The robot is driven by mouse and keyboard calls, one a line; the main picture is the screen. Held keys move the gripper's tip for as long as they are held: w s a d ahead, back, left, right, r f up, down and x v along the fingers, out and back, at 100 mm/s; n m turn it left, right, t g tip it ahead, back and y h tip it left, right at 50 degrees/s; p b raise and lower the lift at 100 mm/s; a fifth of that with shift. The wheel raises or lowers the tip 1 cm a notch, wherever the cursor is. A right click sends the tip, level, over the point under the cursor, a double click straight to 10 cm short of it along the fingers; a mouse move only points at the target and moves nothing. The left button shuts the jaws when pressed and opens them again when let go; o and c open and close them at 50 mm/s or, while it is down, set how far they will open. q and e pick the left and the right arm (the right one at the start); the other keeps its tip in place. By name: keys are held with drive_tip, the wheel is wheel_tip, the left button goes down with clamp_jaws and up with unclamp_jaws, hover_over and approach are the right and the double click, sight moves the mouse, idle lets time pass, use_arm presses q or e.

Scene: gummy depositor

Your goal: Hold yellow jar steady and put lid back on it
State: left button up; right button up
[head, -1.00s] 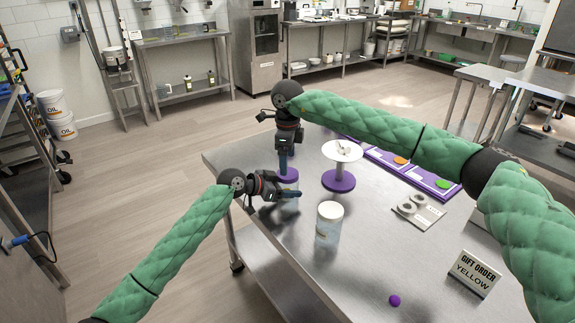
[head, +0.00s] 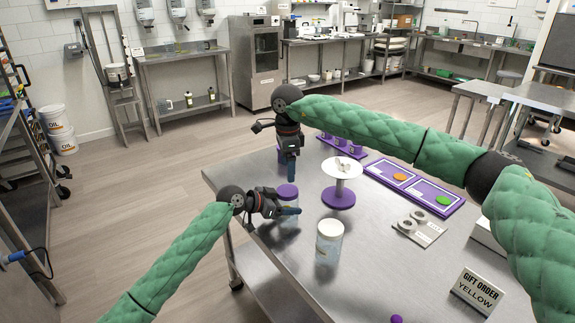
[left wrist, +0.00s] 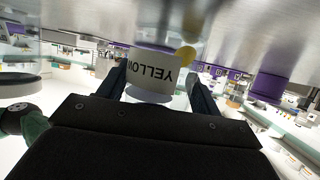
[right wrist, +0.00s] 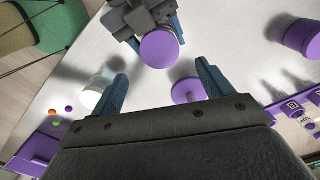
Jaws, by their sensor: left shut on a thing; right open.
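The yellow jar (head: 288,216) is clear and stands on the steel table at its left edge. Its label reads YELLOW, upside down in the left wrist view (left wrist: 160,75). The purple lid (head: 287,190) sits on top of the jar; it also shows as a round disc in the right wrist view (right wrist: 159,48). My left gripper (head: 288,211) is shut around the jar's side, below the lid. My right gripper (head: 291,178) is open, fingers pointing down, just above the lid. Its two fingers (right wrist: 163,82) are spread with nothing between them.
A white-topped jar (head: 330,230) stands close in front. A stand with a white top (head: 342,168) and purple base is to the right.

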sight(287, 190)
drive_tip(key=shift+n, duration=0.3)
drive_tip(key=shift+f, duration=4)
drive_tip(key=c, duration=1)
drive_tip(key=m, duration=0.6)
drive_tip(key=shift+m, duration=0.3)
